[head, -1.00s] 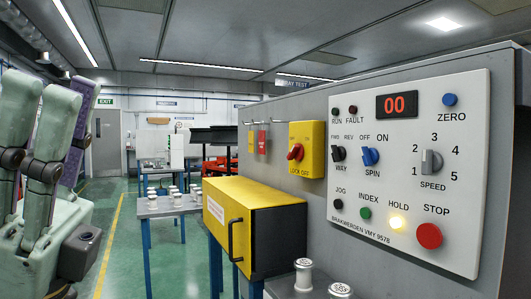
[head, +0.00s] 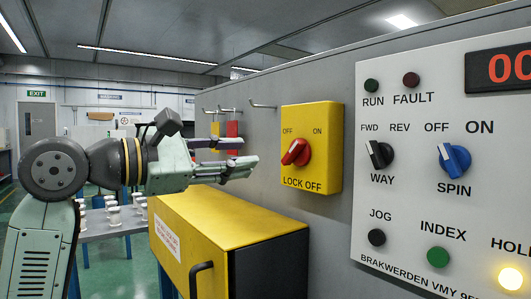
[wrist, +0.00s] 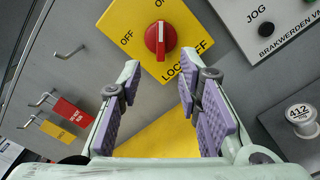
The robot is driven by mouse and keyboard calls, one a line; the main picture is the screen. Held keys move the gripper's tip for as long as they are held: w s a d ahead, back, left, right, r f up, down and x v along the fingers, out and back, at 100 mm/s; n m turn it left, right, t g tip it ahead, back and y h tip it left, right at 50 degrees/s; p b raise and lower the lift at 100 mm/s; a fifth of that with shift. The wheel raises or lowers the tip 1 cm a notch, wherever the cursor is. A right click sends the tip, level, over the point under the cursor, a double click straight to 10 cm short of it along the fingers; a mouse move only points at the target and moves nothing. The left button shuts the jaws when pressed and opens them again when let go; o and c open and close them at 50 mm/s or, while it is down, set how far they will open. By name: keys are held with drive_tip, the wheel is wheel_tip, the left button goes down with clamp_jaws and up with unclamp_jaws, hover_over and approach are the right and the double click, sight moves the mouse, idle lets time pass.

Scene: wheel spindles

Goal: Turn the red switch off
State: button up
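The red switch (head: 296,152) is a rotary knob on a yellow lock-off box (head: 330,150), labelled OFF at upper left and ON at upper right. Its handle slants up toward ON. The red switch also shows at the top centre of the wrist view (wrist: 160,38), its white mark toward ON. My gripper (head: 248,154) points at the box from the left, a short way from the knob and not touching it. In the wrist view my gripper (wrist: 160,76) is open and empty, with purple finger pads on both sides below the knob.
Right of the box is a white control panel (head: 410,205) with knobs and buttons, its HOLD lamp lit. A yellow cabinet (head: 215,225) with a black handle juts out below my gripper. Hooks with red and yellow tags (head: 232,130) are left of the box.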

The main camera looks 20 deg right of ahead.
sight(290, 152)
drive_tip(key=p+x, duration=0.1)
drive_tip(key=x, duration=0.9)
drive_tip(key=shift+d, duration=0.4)
drive_tip(key=shift+c, duration=0.2)
clamp_jaws()
